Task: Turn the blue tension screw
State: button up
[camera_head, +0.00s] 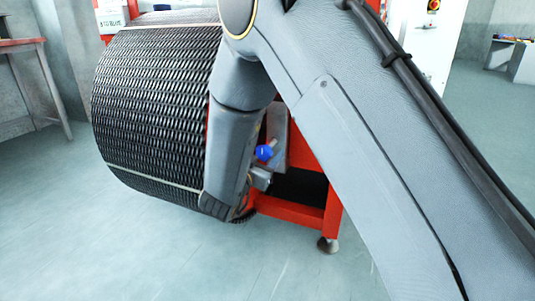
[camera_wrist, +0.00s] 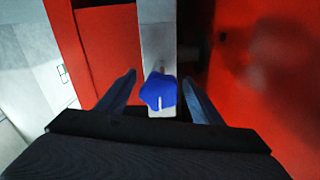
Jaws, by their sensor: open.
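The blue tension screw (camera_wrist: 158,91) is a lobed knob at the end of a grey metal bar (camera_wrist: 158,40) in the wrist view. My gripper (camera_wrist: 160,88) is open, with one dark finger on each side of the knob and a visible gap on both sides. The knob appears between the fingers, though its exact depth is hard to judge. In the head view the blue tension screw (camera_head: 264,152) shows just right of my forearm, on the red frame.
The dark mesh belt (camera_head: 150,100) curves around its roller left of my arm. The red frame (camera_head: 300,212) stands on a foot (camera_head: 328,245) at the right. A workbench (camera_head: 22,43) stands at the far left. The floor in front is clear.

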jog(key=shift+b+x, duration=0.35)
jog(key=shift+x, duration=0.8)
jog(key=c, duration=1.1)
jog(key=shift+o, duration=0.2)
jog(key=shift+m+p, duration=0.4)
